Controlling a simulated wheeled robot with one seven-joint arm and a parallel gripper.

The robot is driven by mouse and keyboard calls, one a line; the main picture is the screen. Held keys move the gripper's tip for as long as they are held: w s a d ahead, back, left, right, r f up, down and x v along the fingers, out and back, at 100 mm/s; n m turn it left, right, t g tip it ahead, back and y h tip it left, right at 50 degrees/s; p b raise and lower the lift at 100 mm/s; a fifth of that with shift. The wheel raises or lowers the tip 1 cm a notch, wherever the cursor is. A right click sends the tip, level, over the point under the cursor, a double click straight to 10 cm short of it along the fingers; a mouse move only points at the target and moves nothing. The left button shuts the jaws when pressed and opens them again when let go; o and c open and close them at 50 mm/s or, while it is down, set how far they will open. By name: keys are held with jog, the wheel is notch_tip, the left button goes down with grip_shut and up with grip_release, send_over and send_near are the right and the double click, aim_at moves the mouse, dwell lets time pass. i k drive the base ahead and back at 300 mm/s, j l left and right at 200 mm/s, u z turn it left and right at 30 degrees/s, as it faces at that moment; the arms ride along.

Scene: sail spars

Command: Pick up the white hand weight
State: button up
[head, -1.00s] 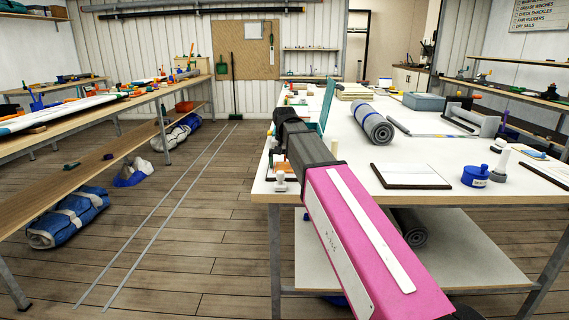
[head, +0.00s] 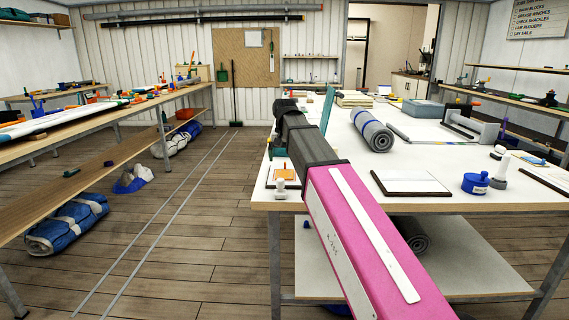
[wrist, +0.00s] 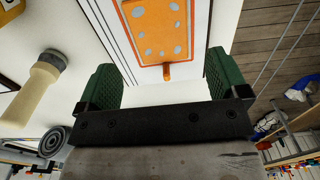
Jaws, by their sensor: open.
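A small white knobbed piece (head: 280,188), which looks like the white hand weight, stands at the near left corner of the white table, beside an orange item; it is small here and I cannot make out its details. I do not see it in the wrist view. My gripper (wrist: 164,88) is open and empty above the table, its green-padded fingers apart. The orange plate with grey dots (wrist: 155,30) shows beyond the fingers.
A cream-handled tool with a dark end (wrist: 35,85) lies to the left in the wrist view. A rolled grey mat (head: 373,130), a framed board (head: 410,183) and a blue pot (head: 475,184) are on the table (head: 440,200). The floor left of the table is clear.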

aim_at(280, 193)
jog(key=k, duration=1)
